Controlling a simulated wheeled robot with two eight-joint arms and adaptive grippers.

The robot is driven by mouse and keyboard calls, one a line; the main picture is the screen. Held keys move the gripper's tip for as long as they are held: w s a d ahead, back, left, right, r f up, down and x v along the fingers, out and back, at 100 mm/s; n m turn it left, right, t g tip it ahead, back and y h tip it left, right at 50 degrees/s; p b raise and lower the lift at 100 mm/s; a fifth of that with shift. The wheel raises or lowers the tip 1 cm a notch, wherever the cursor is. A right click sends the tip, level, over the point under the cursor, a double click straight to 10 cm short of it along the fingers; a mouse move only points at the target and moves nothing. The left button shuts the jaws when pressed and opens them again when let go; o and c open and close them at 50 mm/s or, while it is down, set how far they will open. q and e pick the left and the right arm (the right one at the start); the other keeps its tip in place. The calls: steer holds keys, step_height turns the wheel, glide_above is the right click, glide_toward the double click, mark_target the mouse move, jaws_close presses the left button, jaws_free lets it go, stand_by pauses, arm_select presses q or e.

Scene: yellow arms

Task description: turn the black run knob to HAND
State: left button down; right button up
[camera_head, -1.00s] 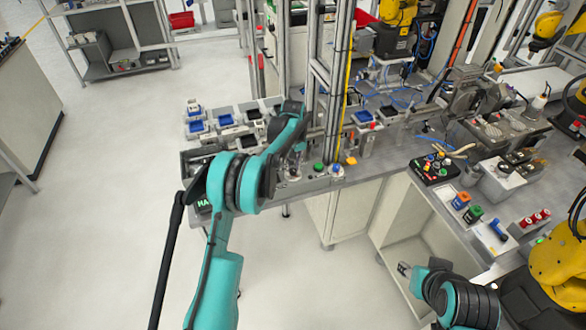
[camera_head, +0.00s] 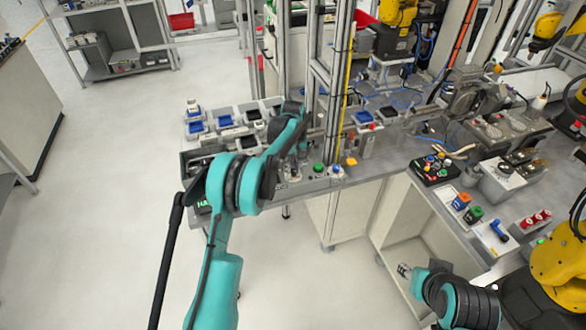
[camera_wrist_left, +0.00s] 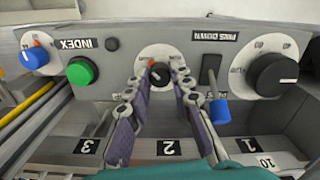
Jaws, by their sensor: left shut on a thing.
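In the left wrist view, a small round black knob (camera_wrist_left: 159,73) with a red mark sits on a pale dial plate in the middle of the grey control panel (camera_wrist_left: 120,62). The two fingertips of my left gripper (camera_wrist_left: 159,86) are closed on this knob from both sides. The lettering around its dial is too small to read. In the head view my left gripper (camera_head: 296,160) is at the panel, partly hidden by its arm. A small sign (camera_head: 203,204) shows green letters "HA", the rest hidden by my arm. My right gripper (camera_head: 404,270) is low, away from the panel.
In the wrist view a green button (camera_wrist_left: 82,71) and a blue knob (camera_wrist_left: 34,58) lie left of the held knob. A blue-tipped lever (camera_wrist_left: 219,110) and a larger black knob (camera_wrist_left: 273,74) lie right. Numbered bins (camera_wrist_left: 170,147) are below. Aluminium posts (camera_head: 318,90) stand close by.

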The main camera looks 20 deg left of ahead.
mark_target(293, 171)
arm_select(q)
steer(key=c, duration=1.3)
jaws_free()
step_height(293, 171, up, 12)
steer(key=shift+r, duration=0.1)
